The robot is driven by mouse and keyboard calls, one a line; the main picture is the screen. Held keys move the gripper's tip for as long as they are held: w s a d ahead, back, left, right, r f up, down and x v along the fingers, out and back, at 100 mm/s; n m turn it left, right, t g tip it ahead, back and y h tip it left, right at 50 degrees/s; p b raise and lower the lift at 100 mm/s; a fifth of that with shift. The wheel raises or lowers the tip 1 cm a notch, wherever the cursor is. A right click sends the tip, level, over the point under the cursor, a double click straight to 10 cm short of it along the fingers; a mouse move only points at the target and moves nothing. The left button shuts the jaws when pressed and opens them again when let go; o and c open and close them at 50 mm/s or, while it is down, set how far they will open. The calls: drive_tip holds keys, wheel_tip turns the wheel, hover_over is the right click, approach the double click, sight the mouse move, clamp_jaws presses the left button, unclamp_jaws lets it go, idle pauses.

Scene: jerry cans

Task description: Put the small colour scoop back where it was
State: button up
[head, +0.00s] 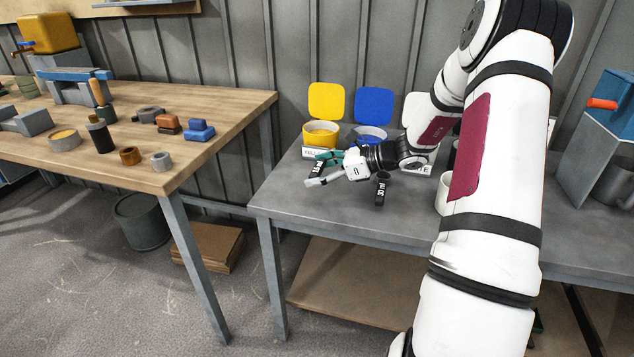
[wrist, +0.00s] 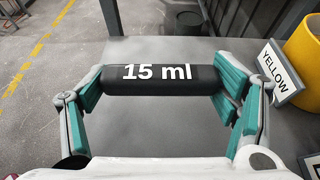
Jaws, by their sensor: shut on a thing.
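My gripper (head: 319,169) is over the left part of the grey bench, in front of the yellow tub. It is shut on the small colour scoop (wrist: 160,80), a black piece marked "15 ml" that spans between the teal finger pads in the wrist view. The scoop also shows at the fingers in the head view (head: 313,169). I cannot tell whether it touches the bench. A second black scoop (head: 381,190) with white lettering is upright on the bench to the right of my gripper.
The yellow tub (head: 320,134) and blue tub (head: 370,135) stand at the back with coloured panels behind them. A YELLOW label (wrist: 279,72) stands near the yellow tub. The grey bench (head: 285,197) is bare at its front left. A blue-grey machine (head: 607,130) stands at right.

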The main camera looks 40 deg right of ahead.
sight(317, 191)
drive_tip(key=shift+w, duration=0.35)
drive_tip(key=shift+w+f+b, duration=0.1)
drive_tip(key=shift+f+b, duration=0.45)
drive_tip(key=shift+f, duration=1.2)
drive_tip(key=shift+f, duration=0.2)
drive_tip(key=o, duration=1.2)
drive_tip(key=shift+r, duration=0.1)
